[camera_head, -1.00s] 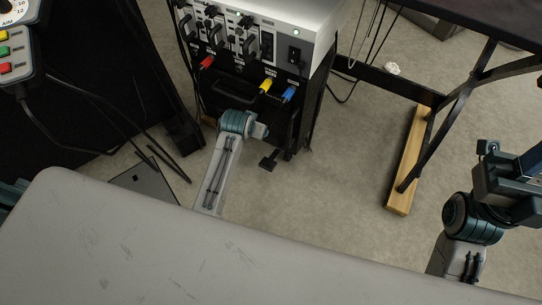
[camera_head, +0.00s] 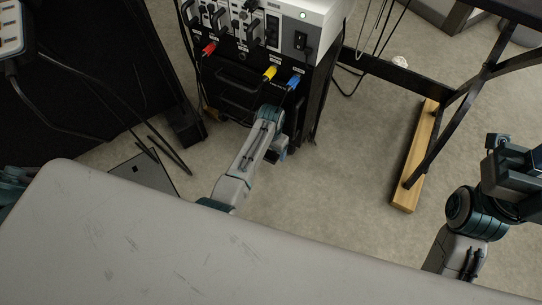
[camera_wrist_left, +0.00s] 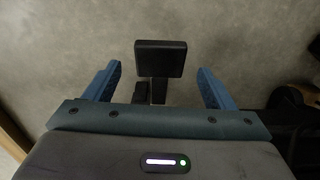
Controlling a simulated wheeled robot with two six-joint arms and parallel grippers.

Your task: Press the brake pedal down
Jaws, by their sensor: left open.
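The brake pedal (camera_wrist_left: 160,58), a black rectangular pad on a dark stem, shows in the left wrist view. It lies between the two blue fingers of my left gripper (camera_wrist_left: 158,72), with a gap on each side. My left gripper is open; I cannot tell whether it touches the pad. In the head view my left gripper (camera_head: 278,152) is low in front of the black cart, and my arm largely hides the pedal area. My right arm's end (camera_head: 512,165) is at the right edge, far from the pedal; its jaws are unclear.
The black cart (camera_head: 236,100) has a light top, with red, yellow and blue plugs on its front. A table frame with a wooden foot (camera_head: 416,155) stands to the right. Open floor (camera_head: 345,185) lies between. Cables and a dark plate (camera_head: 145,175) are at left.

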